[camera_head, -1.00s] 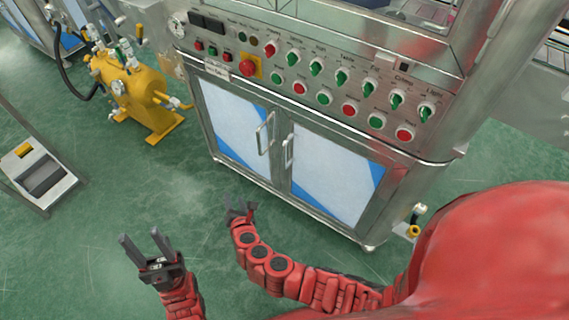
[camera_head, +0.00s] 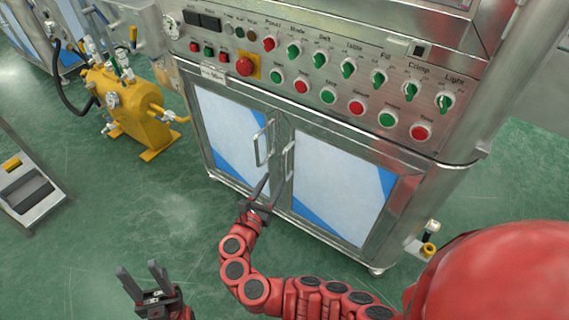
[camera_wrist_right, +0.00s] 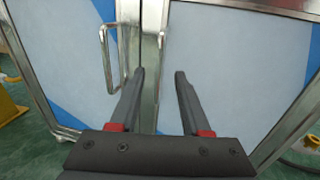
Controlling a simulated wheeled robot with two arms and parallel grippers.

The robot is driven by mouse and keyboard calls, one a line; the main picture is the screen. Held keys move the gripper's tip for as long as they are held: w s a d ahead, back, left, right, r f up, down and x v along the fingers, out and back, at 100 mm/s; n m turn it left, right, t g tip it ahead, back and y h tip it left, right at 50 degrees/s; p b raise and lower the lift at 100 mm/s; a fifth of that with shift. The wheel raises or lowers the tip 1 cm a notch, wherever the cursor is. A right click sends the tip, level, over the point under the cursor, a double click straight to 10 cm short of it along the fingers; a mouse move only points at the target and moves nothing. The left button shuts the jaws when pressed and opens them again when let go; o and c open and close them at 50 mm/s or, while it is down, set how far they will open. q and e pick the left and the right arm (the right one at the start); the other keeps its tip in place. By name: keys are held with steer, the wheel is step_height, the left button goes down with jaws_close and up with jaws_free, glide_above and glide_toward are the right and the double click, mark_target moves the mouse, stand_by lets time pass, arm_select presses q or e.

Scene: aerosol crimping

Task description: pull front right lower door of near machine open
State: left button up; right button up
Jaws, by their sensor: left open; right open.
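The near machine's lower front has two closed doors with pale panels and blue corners. The right door (camera_head: 335,185) has a vertical metal handle (camera_head: 288,160) by the centre seam. In the right wrist view this handle (camera_wrist_right: 161,45) appears edge-on, in line with the gap between my fingers. My right gripper (camera_head: 270,188) is open and empty, just below and in front of the handles; contact cannot be told. It also shows in the right wrist view (camera_wrist_right: 159,76). My left gripper (camera_head: 138,268) is open and empty over the floor at the lower left.
The left door's handle (camera_head: 264,143) stands close beside the right one. A control panel (camera_head: 320,75) with knobs and buttons is above the doors. A yellow tank (camera_head: 135,110) stands left of the machine. A small valve (camera_head: 430,240) sticks out at the lower right. Green floor in front is clear.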

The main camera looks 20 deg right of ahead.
mark_target(284, 162)
steer(key=b+x, duration=0.1)
steer(key=x, duration=0.8)
steer(key=shift+w+d+b, duration=0.1)
steer(key=shift+b, duration=0.25)
jaws_close()
stand_by(0.9)
